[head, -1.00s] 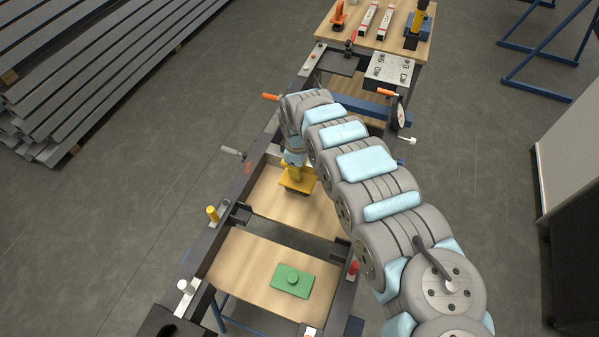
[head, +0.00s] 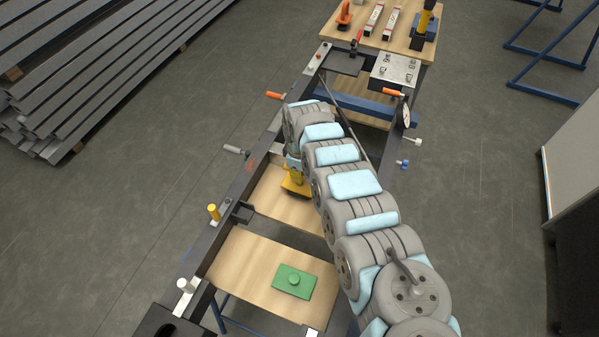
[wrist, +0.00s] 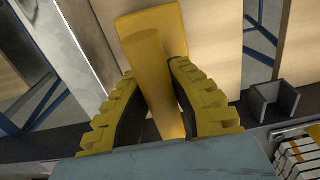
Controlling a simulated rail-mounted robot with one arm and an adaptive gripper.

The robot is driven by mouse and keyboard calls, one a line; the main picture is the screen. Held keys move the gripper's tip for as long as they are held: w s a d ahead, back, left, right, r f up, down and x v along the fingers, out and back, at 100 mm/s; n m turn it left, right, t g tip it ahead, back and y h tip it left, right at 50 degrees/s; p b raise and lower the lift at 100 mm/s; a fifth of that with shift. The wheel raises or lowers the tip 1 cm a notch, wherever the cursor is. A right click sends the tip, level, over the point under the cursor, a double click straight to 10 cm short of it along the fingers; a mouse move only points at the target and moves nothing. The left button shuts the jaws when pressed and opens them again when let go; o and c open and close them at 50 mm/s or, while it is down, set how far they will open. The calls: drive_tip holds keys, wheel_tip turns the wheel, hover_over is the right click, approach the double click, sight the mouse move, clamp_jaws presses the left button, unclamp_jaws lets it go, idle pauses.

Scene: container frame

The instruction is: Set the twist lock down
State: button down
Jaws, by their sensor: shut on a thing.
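The yellow twist lock, a post on a rectangular plate, shows in the wrist view (wrist: 150,25). My gripper (wrist: 153,72), with ribbed yellow fingers, is shut around its post. In the head view the lock's plate (head: 293,188) shows below my wrist, over the rear wooden board, looking tilted and partly covered by my arm. I cannot tell whether it touches the board. A green twist lock (head: 293,280), a plate with a round knob, lies on the front wooden board.
The dark frame rail (head: 222,212) runs along the left of the boards, with a yellow pin (head: 213,212) and a grey-handled clamp (head: 235,151) beside it. A back table (head: 402,40) holds tools. Bare wood surrounds the green lock.

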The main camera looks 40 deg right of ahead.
drive_tip(key=c, duration=1.1)
unclamp_jaws()
drive_tip(key=shift+r+p, duration=1.1)
drive_tip(key=shift+r, duration=4.9)
